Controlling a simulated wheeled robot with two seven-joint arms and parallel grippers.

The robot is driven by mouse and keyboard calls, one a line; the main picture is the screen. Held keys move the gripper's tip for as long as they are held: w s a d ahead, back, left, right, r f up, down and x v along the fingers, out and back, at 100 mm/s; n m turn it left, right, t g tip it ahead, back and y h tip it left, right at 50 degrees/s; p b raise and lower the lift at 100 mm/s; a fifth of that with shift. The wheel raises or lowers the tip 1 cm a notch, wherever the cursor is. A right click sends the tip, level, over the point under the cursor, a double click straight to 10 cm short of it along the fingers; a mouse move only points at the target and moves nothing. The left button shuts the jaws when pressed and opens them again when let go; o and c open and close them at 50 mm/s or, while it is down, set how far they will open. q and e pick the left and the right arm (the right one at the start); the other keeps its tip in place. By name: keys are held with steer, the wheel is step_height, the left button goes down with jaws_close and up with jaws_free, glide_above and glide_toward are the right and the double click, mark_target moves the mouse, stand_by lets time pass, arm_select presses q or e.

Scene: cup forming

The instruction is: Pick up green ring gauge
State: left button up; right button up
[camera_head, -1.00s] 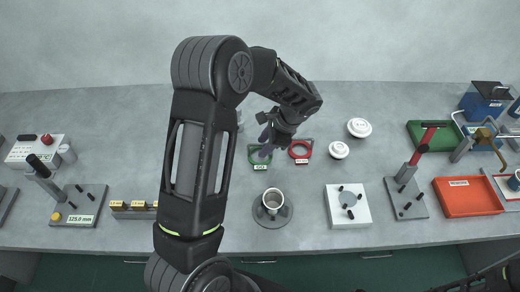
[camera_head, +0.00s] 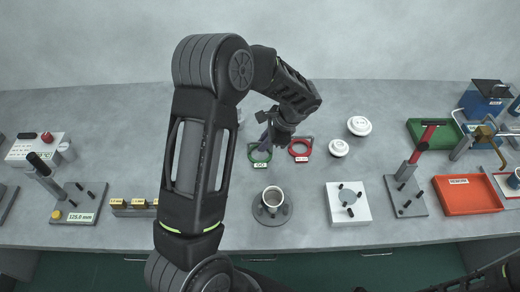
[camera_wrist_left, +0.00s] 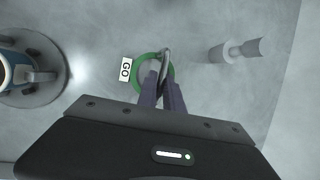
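The green ring gauge (camera_head: 252,155) with its GO label lies on the grey table, left of the red ring gauge (camera_head: 300,151). My left gripper (camera_head: 267,141) reaches down to its far right side. In the left wrist view the green ring gauge (camera_wrist_left: 141,82) lies under the fingertips. The two purple-grey fingers of my left gripper (camera_wrist_left: 162,82) are close together, with the gauge's grey handle between them. They appear shut on that handle. The gauge looks flat on the table; the fingers hide part of it. My right gripper is out of view.
A cup on a round grey base (camera_head: 272,220) stands in front of the gauge. A white fixture block (camera_head: 335,212) and two white round parts (camera_head: 359,126) are to the right. A red tray (camera_head: 468,196) is farther right. Gold blocks (camera_head: 128,203) are at left.

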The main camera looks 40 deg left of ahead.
arm_select(q)
jaws_close()
stand_by(0.3)
steer(key=shift+r, duration=0.65)
step_height(320, 180, up, 9)
steer(key=shift+f+b, duration=0.15)
steer(key=shift+b, duration=0.6)
steer(key=d+f+n, duration=0.1)
steer(key=d+n, duration=0.1)
steer(key=d, duration=0.6)
steer(key=s+d+f+n+g, duration=0.1)
steer(key=d+f, duration=0.1)
steer(key=d, duration=0.6)
steer(key=shift+d+f+n+g+h, duration=0.15)
steer(key=shift+f+n+g+h, duration=0.15)
steer(key=shift+n, duration=0.1)
steer(key=shift+r, duration=0.2)
